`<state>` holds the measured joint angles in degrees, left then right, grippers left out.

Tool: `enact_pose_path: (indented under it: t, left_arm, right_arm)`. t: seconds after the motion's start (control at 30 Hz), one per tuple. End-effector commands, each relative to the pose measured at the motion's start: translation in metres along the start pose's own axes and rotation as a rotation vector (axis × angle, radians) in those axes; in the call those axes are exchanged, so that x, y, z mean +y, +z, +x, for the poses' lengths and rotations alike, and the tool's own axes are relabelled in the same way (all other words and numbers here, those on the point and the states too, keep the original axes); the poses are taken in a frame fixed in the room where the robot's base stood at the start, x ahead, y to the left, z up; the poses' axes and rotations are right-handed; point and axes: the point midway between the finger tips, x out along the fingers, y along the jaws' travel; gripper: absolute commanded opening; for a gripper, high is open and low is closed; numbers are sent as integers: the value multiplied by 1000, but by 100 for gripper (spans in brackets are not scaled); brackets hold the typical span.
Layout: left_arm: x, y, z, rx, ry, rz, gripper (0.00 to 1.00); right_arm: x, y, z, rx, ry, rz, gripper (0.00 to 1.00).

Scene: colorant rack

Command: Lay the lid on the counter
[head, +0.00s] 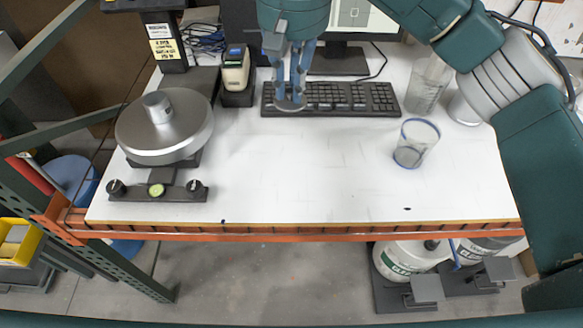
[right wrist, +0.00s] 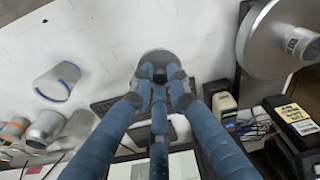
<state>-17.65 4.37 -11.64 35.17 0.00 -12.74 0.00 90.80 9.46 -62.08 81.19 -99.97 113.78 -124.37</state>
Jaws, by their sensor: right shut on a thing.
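The lid (head: 287,108) is a small grey round disc held below the fingers of my right gripper (head: 290,94), over the keyboard's left part in the head view. In the right wrist view the lid (right wrist: 158,58) lies just beyond the fingertips (right wrist: 160,76), with a dark knob between them. The gripper is shut on it. The white counter (head: 290,180) has a wide bare area in front of the lid. I cannot tell the exact height of the lid above the counter. My left gripper is not in view.
A metal scale with a round pan (head: 180,135) stands at the left. A clear beaker with a blue rim (head: 414,148) stands at the right, with a taller clear vessel (head: 429,85) behind. A keyboard (head: 350,98) and a small handheld device (head: 236,72) are at the back. The counter's middle front is free.

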Motion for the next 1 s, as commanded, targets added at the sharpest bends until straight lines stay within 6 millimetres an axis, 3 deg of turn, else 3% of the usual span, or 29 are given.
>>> enact_pose_path:
  t: [0.03, 0.17, 0.4, 0.7, 1.0]
  left_arm:
    - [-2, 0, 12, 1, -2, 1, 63]
    - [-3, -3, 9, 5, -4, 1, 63]
    - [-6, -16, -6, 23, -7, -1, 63]
    - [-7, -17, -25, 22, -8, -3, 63]
    - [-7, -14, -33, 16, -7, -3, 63]
  right_arm:
    - [0, 1, 7, 0, -1, 20, 0]
    - [0, 2, 14, -5, -1, 37, 0]
    - [1, 10, 71, -7, -2, 36, 0]
    - [1, 19, 143, -5, -1, 38, 0]
    - [2, 22, 175, -4, 0, 38, 0]
